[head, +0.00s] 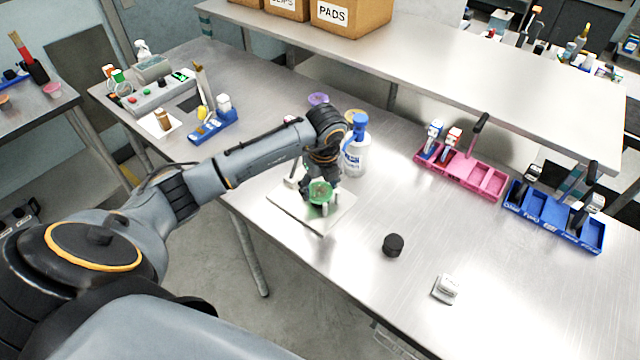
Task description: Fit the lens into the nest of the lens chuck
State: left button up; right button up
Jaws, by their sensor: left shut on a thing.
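My left gripper (318,182) is low over a pale square plate (337,217) near the table's front edge. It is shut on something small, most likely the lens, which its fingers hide. A green round dish-like piece (321,196) shows right at the fingertips, above or on the plate; I cannot tell whether it touches the plate. I cannot make out the lens or the chuck's nest clearly. A black round piece (393,245) stands on the bare table to the right. My right gripper is not in view.
A clear bottle with a blue top (355,148) stands close behind my left gripper. A pink tray (490,184) and a blue tray (555,215) stand right. A small white item (446,289) lies in front.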

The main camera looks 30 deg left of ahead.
pick_arm(q)
jog(key=shift+f, duration=0.15)
jog(key=o, duration=0.9)
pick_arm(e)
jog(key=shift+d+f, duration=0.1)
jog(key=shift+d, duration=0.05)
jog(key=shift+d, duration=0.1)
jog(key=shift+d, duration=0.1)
